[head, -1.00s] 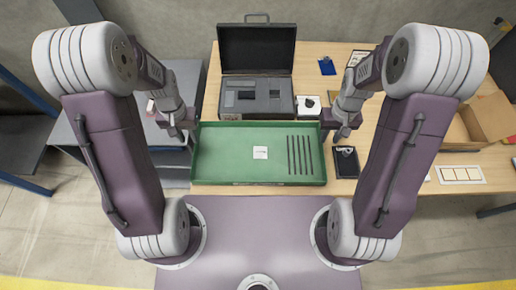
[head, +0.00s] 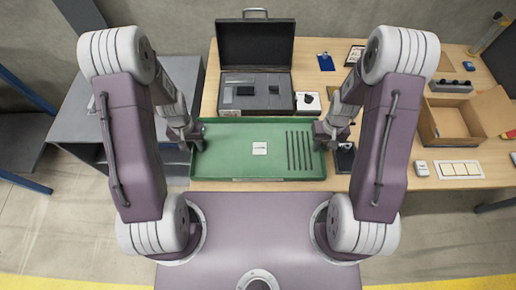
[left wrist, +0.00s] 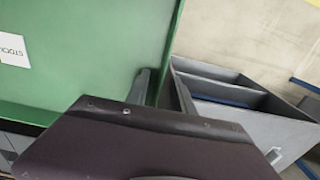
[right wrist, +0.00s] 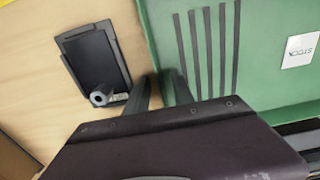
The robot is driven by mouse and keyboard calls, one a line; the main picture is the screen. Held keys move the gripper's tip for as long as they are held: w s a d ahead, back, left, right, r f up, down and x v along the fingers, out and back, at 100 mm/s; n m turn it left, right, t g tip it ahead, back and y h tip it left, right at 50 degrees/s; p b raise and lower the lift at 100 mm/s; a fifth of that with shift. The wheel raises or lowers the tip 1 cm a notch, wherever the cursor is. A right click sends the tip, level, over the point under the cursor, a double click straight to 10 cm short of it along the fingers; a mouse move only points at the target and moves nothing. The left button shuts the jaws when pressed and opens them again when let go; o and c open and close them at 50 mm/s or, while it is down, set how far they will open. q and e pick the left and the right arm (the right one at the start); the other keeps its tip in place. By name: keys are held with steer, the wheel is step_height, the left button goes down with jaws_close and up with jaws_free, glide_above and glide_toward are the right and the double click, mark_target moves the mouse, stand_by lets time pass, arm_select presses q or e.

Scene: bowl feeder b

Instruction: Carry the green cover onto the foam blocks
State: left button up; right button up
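The green cover (head: 220,160) is a wide shallow tray shape with a low rim, a white STOCK label and several dark strips. It lies flat at the table's front left. My left gripper (head: 192,143) is at its left rim; in the left wrist view the rim runs between two spread fingers (left wrist: 158,80). My right gripper (head: 324,138) is at the right rim; in the right wrist view its spread fingers (right wrist: 160,82) straddle the rim. I cannot make out any foam blocks for certain; an open dark case (head: 230,108) with a grey insert stands behind the cover.
A black tray (head: 343,158) lies close to the cover's right edge. A white box (head: 307,102) sits beside the case. A cardboard box (head: 452,133) and a white panel (head: 458,170) are farther right. A grey cart (head: 172,168) stands left of the table.

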arm_select(q)
jaws_close()
arm_select(e)
jaws_close()
arm_select(q)
steer(key=shift+r, duration=0.1)
stand_by(1.0)
